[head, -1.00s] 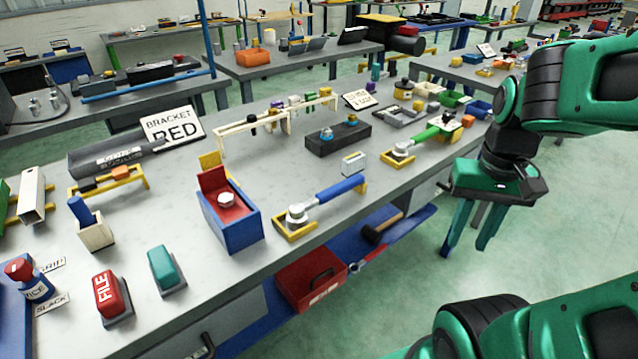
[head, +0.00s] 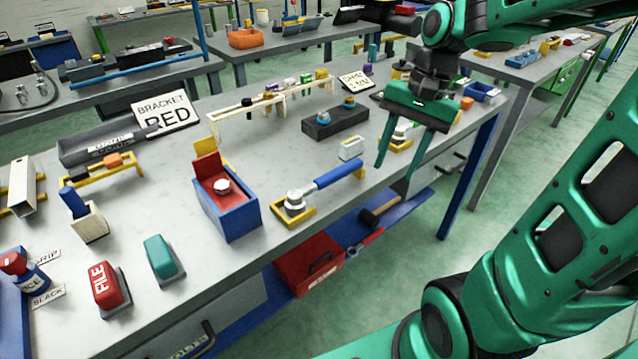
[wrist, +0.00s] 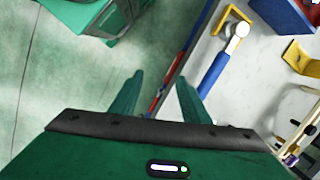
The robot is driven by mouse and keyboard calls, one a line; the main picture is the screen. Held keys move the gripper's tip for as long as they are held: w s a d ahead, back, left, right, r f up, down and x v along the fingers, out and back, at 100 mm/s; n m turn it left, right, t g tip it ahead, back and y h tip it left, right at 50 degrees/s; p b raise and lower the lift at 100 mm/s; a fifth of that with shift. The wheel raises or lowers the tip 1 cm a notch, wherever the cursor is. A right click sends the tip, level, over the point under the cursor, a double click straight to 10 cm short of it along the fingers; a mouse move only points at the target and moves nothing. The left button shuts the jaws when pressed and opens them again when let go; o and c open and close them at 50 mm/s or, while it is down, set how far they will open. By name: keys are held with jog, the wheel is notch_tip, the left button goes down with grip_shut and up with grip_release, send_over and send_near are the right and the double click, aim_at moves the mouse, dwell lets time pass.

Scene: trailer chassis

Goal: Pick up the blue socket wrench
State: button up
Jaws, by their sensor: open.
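The blue socket wrench (head: 332,178) lies near the front edge of the grey workbench. Its silver head rests at a yellow cradle (head: 296,210) and its blue handle points to the right and back, over a small yellow support. It also shows in the wrist view (wrist: 214,76), right of the fingers. My gripper (head: 393,172) is open and empty, fingers pointing down, to the right of the wrench handle and apart from it. In the wrist view my fingers (wrist: 158,95) hang over the bench's front edge and floor side.
A blue box with a red panel (head: 233,215) stands left of the wrench. A small white-and-yellow block (head: 351,148) sits behind the handle. A dark block with knobs (head: 335,122) is farther back. A red toolbox (head: 310,264) sits on the blue lower shelf. The floor in front is clear.

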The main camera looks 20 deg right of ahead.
aim_at(328, 175)
jog(key=w+a+m, duration=0.1)
jog(key=w+a, duration=0.1)
jog(key=w, duration=0.1)
jog(key=w+a+m+y, duration=0.1)
jog(key=w+a, duration=0.2)
jog(key=w+a+r+m+g, duration=0.1)
jog(key=w+a, duration=0.1)
jog(key=w, duration=0.2)
jog(key=shift+a+m+y, duration=0.15)
jog(key=shift+m+y, duration=0.25)
jog(key=shift+w+a+f, duration=0.1)
jog(key=shift+a+f, duration=0.05)
jog(key=shift+a, duration=0.05)
jog(key=x, duration=0.4)
jog(key=shift+a+f, duration=0.1)
jog(key=shift+f, duration=0.05)
jog(key=shift+x, duration=3.05)
grip_shut()
